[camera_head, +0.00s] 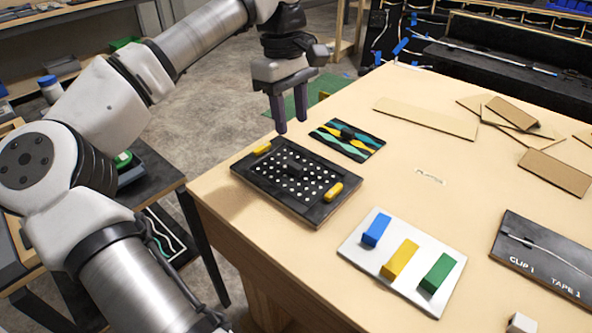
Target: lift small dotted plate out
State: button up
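The small dotted plate (296,184) is black with rows of white dots and a dark block-like handle (294,168) standing on it. It lies flat in a larger black board (254,178) near the table's left corner. Yellow blocks sit at the board's upper left (262,149) and right (333,192). My gripper (291,125) points down near the board's far edge in the picture, with its two dark fingers apart and nothing visible between them. It appears above the board and clear of the handle; its exact height is hard to tell.
A striped black, green and yellow panel (336,145) with a dark handle lies just behind the board. A white plate (369,258) with blue, yellow and green blocks stands to the right. Cardboard pieces (425,118) lie farther back. The table's middle is mostly free.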

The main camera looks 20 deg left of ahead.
send_over(295, 165)
jog(key=w, duration=0.1)
jog(key=f, duration=0.4)
jog(key=shift+a+f, duration=0.15)
jog(key=shift+a, duration=0.15)
jog(key=shift+s+d+f+p, duration=0.15)
jog(key=shift+f+p, duration=0.15)
jog(key=shift+f, duration=0.55)
jog(key=shift+s+f+p, duration=0.15)
jog(key=shift+f+p, duration=0.15)
jog(key=shift+f, duration=0.6)
jog(key=shift+s+d+f+p, duration=0.15)
jog(key=shift+f+p, duration=0.15)
jog(key=shift+f, duration=0.55)
jog(key=shift+a, duration=0.1)
grip_shut()
